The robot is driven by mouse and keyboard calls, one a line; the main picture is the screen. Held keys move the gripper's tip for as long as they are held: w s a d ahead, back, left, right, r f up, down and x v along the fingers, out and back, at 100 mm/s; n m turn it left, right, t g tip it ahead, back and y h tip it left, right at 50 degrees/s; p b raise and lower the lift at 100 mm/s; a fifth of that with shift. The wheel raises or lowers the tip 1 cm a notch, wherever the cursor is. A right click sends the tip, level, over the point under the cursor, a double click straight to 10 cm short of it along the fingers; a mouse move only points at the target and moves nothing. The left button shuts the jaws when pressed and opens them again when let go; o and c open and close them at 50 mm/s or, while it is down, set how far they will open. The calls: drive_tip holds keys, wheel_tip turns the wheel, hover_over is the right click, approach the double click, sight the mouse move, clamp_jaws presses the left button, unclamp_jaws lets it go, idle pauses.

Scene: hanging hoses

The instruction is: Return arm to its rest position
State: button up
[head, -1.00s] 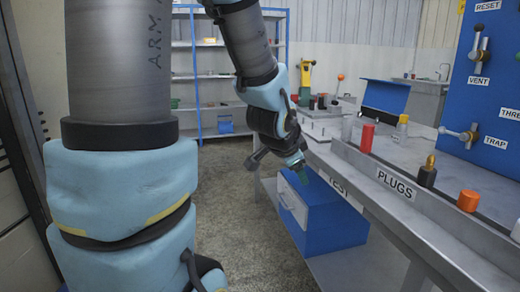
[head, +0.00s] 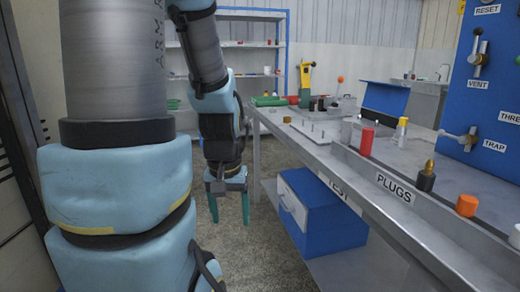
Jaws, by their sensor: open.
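My gripper (head: 229,207) hangs at the end of my arm, left of the workbench. Its two teal fingers point down at the floor and stand apart with nothing between them. My arm's forearm (head: 205,55) comes down from the top of the view to a dark wrist (head: 222,150). The gripper is clear of the bench and touches nothing that I can see.
The grey workbench (head: 310,152) runs along the right, with plugs along its edge, including a red one (head: 366,141) and an orange one (head: 467,204). A blue drawer box (head: 335,235) sits on its lower shelf. A blue-framed rack (head: 283,50) stands behind. Floor (head: 265,260) is free below my gripper.

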wheel_tip(320, 180, up, 15)
drive_tip(key=p, duration=1.3)
drive_tip(key=shift+p, duration=0.4)
drive_tip(key=shift+c, duration=0.3)
